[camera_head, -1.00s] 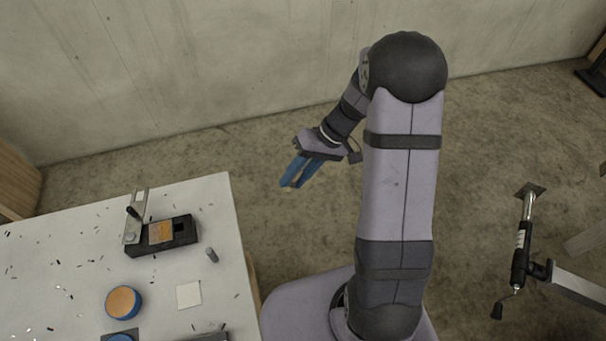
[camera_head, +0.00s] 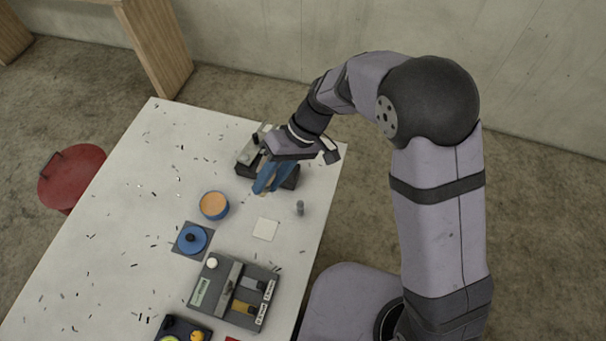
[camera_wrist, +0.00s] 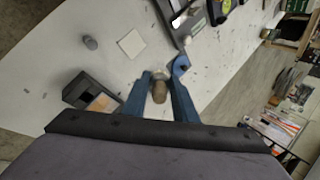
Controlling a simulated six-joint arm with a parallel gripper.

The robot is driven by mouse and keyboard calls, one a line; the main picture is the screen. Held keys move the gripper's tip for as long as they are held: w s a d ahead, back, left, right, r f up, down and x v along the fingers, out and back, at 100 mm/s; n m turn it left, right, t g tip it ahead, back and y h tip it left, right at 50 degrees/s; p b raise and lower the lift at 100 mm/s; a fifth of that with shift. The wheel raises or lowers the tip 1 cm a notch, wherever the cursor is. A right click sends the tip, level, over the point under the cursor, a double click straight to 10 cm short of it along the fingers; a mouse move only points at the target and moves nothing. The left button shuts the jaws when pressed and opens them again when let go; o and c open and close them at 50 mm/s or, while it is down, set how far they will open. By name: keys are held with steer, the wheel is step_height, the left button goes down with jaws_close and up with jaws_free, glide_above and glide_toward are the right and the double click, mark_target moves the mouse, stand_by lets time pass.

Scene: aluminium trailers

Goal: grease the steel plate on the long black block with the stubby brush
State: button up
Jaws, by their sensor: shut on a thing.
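My gripper (camera_head: 263,190) is shut on the stubby brush, whose short brown body (camera_wrist: 159,92) shows between the blue fingers in the wrist view. Its bristle end cannot be made out. The gripper is over the table, in front of the long black block (camera_head: 290,182) in the head view. My gripper and wrist hide much of the block there. In the wrist view the block (camera_wrist: 80,88) lies left of the fingers. The steel plate (camera_wrist: 102,103) on it shows an orange-tan face, partly cut off by my gripper. I cannot tell contact between brush and plate.
An open blue pot (camera_head: 214,205) with orange contents stands near the gripper. A blue lid (camera_head: 191,239), a white square pad (camera_head: 265,228), a small grey cylinder (camera_head: 300,208) and a grey slotted fixture (camera_head: 235,292) are nearby. Dark chips litter the white table (camera_head: 120,230).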

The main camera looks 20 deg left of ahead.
steer(key=w+a+r+m+t+y, duration=0.1)
steer(key=w+a+m+t+y, duration=0.1)
steer(key=w+a+m+t, duration=0.3)
steer(key=w+m, duration=0.3)
steer(key=m, duration=0.1)
steer(key=shift+w+a, duration=0.15)
steer(key=shift+w, duration=0.05)
step_height(320, 180, down, 5)
steer(key=b, duration=0.3)
steer(key=shift+r+b, duration=0.1)
steer(key=shift+b, duration=0.2)
steer(key=shift+b, duration=0.3)
